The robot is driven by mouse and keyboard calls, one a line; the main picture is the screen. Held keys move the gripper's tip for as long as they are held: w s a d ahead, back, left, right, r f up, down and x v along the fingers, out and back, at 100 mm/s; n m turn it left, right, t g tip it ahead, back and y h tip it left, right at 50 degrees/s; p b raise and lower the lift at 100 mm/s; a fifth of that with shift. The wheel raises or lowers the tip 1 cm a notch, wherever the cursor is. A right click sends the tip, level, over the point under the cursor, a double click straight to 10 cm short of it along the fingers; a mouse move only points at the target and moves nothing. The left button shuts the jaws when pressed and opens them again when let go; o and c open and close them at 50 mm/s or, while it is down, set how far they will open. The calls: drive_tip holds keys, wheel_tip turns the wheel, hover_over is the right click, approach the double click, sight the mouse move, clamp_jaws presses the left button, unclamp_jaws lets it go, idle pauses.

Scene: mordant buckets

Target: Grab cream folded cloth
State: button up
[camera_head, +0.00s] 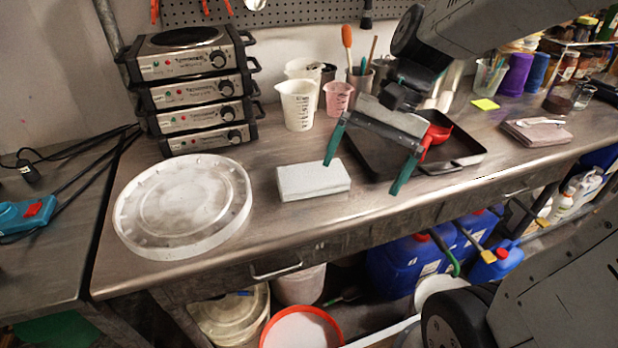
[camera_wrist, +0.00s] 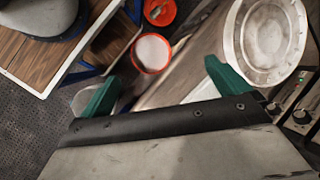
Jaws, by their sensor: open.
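The cream folded cloth (camera_head: 313,181) looks like a pale, flat, rectangular stack. It lies on the metal workbench near its front edge, right of a large round white lid. My gripper (camera_head: 368,166) is open, with its two green fingers apart and nothing visible between them. It hangs over the bench just right of the cloth, with the left finger near the cloth's right end. In the wrist view my gripper (camera_wrist: 162,76) shows both fingers spread. A pale patch beside the right finger there may be the cloth, mostly hidden; I cannot tell.
The round white lid (camera_head: 183,207) lies at left, before stacked hot plates (camera_head: 190,95). A black tray (camera_head: 372,135) is behind my gripper. Measuring cups (camera_head: 297,105) stand at the back. A pinkish-brown folded cloth (camera_head: 536,132) is far right. Buckets (camera_head: 302,328) sit below the bench.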

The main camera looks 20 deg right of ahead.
drive_tip(key=w+d+f+m+y, duration=0.2)
drive_tip(key=w+f+m+y, duration=0.35)
drive_tip(key=w, duration=0.45)
drive_tip(key=m+t+y, duration=0.3)
drive_tip(key=m, duration=0.4)
approach(316, 172)
drive_tip(key=shift+s+a, duration=0.15)
drive_tip(key=shift+a, duration=0.4)
drive_tip(key=shift+a+f, duration=0.2)
drive_tip(key=shift+f, duration=0.05)
drive_tip(key=x, duration=0.7)
drive_tip(key=shift+a+f, duration=0.1)
drive_tip(key=c, duration=0.7)
